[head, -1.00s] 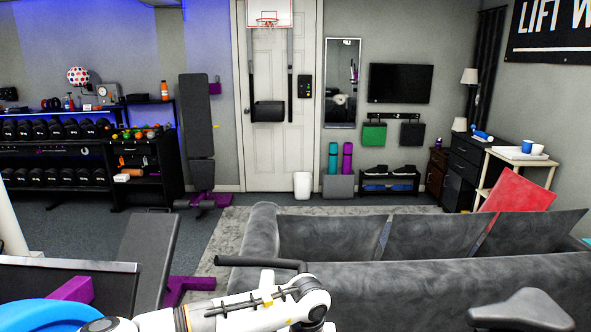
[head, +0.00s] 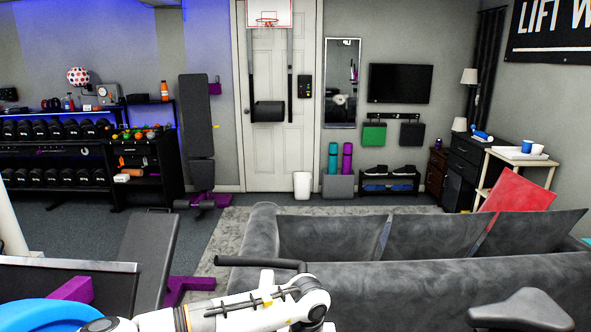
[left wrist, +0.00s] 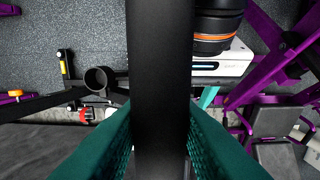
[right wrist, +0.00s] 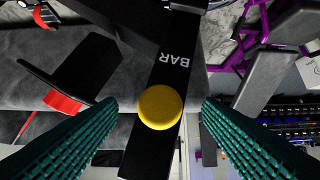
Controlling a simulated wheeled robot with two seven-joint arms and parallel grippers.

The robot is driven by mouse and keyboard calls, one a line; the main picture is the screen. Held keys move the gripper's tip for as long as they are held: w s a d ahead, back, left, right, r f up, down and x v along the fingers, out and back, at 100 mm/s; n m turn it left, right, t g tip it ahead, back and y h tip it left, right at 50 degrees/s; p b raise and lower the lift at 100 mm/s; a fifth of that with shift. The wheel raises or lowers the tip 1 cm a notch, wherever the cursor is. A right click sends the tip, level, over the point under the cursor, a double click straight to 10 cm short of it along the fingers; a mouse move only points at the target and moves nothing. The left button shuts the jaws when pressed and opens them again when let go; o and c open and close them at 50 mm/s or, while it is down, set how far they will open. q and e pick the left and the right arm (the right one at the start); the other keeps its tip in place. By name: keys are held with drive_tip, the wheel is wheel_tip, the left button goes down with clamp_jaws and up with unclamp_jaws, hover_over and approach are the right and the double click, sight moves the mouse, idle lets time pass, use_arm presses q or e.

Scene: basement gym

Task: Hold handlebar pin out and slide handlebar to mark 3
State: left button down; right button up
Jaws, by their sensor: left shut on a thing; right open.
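In the left wrist view my left gripper (left wrist: 161,112) is shut on a thick black bar of the handlebar (left wrist: 161,60), one teal finger on each side. In the head view a dark handlebar (head: 262,263) shows just above a white arm of mine. In the right wrist view the round yellow pin knob (right wrist: 160,107) sits on a black post (right wrist: 178,60) lettered "BAR". My right gripper (right wrist: 160,106) is open, with its fingers on either side of the knob and gaps visible between. The mark numbers are not visible, and the head view shows neither gripper's fingers.
A dark bike saddle (head: 522,311) stands at the lower right in the head view. A grey sofa (head: 420,285) spans the space behind the handlebar. A bench (head: 143,250) with purple legs stands at the left. Open carpet (head: 70,222) lies beyond it.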

drive_tip(key=shift+x, duration=1.9)
drive_tip(key=shift+r, duration=0.15)
drive_tip(key=c, duration=1.1)
